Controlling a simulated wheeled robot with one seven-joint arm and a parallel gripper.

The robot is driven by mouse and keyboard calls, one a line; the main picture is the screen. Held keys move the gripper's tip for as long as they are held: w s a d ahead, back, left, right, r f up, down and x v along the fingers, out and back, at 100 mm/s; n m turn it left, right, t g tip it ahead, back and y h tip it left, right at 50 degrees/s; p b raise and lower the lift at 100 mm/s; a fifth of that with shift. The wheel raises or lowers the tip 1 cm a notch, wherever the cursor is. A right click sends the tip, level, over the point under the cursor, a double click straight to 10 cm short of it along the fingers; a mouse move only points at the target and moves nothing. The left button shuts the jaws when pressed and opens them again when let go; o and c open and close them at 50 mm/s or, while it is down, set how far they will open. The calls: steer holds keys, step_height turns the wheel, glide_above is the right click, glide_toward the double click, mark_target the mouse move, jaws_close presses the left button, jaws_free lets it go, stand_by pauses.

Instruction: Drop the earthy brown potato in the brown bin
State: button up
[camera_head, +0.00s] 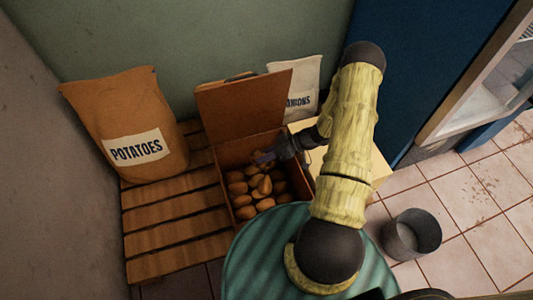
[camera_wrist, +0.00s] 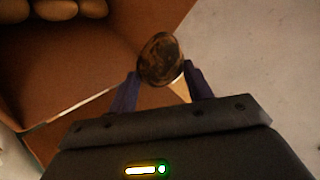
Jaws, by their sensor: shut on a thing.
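The brown bin (camera_head: 232,143) is an open box with a raised lid, and many potatoes lie in its front part. Its brown inner wall also fills the left of the wrist view (camera_wrist: 60,75). A dark, mottled brown potato (camera_wrist: 160,60) is held between the two purple fingers of my gripper (camera_wrist: 160,71). In the head view my gripper (camera_head: 266,156) is over the bin's right half, near its right wall. The held potato is hard to make out there.
A large sack labelled POTATOES (camera_head: 128,118) stands on the wooden pallet (camera_head: 170,222) left of the bin. A white onion sack (camera_head: 304,82) stands behind it. A grey bucket (camera_head: 411,234) sits on the tiled floor at right. A green round surface (camera_head: 262,262) is in front.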

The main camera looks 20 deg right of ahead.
steer(key=shift+f+b, duration=2)
steer(key=shift+f, duration=0.55)
steer(key=o, duration=1.2)
steer(key=shift+c, duration=0.2)
steer(key=p+v, duration=0.4)
steer(key=v, duration=1.3)
steer(key=shift+p, duration=0.3)
steer(key=shift+d+r, duration=0.15)
steer(key=shift+d, duration=0.05)
steer(key=shift+a, duration=0.1)
